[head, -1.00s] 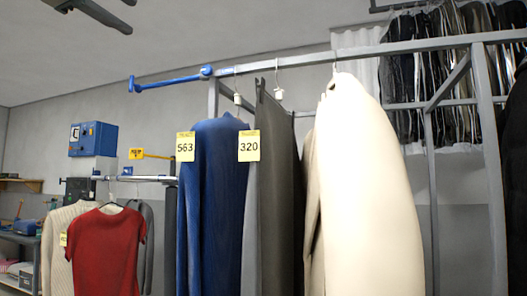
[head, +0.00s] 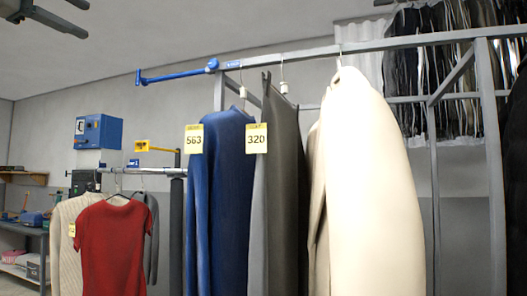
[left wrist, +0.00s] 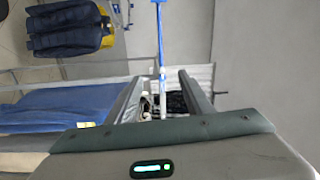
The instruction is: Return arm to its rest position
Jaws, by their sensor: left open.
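My left gripper (head: 82,19) shows at the top left corner of the head view, high against the ceiling and partly cut off by the frame edge. It is open. In the left wrist view its two fingers (left wrist: 162,82) stand apart with nothing clasped between them. A blue bar (left wrist: 159,35) shows beyond the gap. In the head view the gripper is above and left of the rail's blue end bar (head: 175,77), apart from it in the picture. My right gripper is not in view.
A red shirt (head: 110,240) hangs at lower left near a blue box (head: 96,131). The upper left wall area is clear.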

